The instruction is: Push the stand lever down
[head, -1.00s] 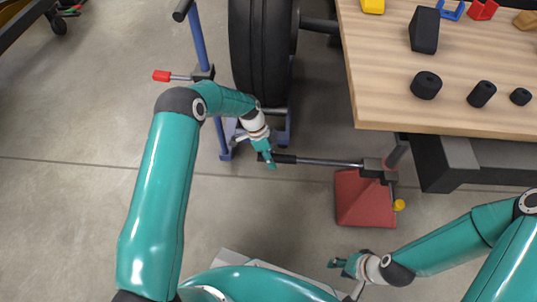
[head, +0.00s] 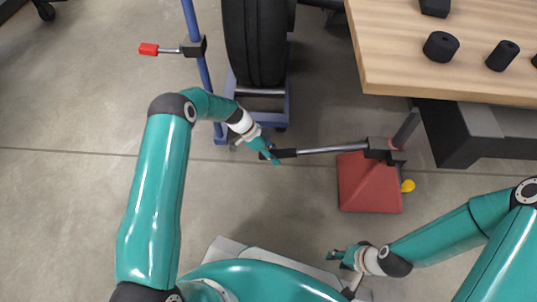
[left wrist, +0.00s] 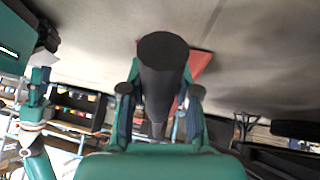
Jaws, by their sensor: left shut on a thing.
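The red stand (head: 369,188) is on the floor at the right of centre in the head view, with a yellow knob (head: 407,186) at its side. Its lever (head: 325,150) is a grey rod reaching left from a dark bracket, ending in a black grip (head: 284,153). My left gripper (head: 272,157) is shut on the black grip at the lever's free end. In the left wrist view, the black grip (left wrist: 160,75) lies between the two fingers. My right gripper (head: 336,257) is low in the head view, apart from the stand; its finger gap is too small to judge.
A wooden table (head: 440,80) with black parts on it stands at the upper right, beside the stand. A black tyre (head: 256,45) and a blue frame (head: 218,110) with a red-handled arm (head: 149,49) stand behind my left arm. Floor is clear at lower left.

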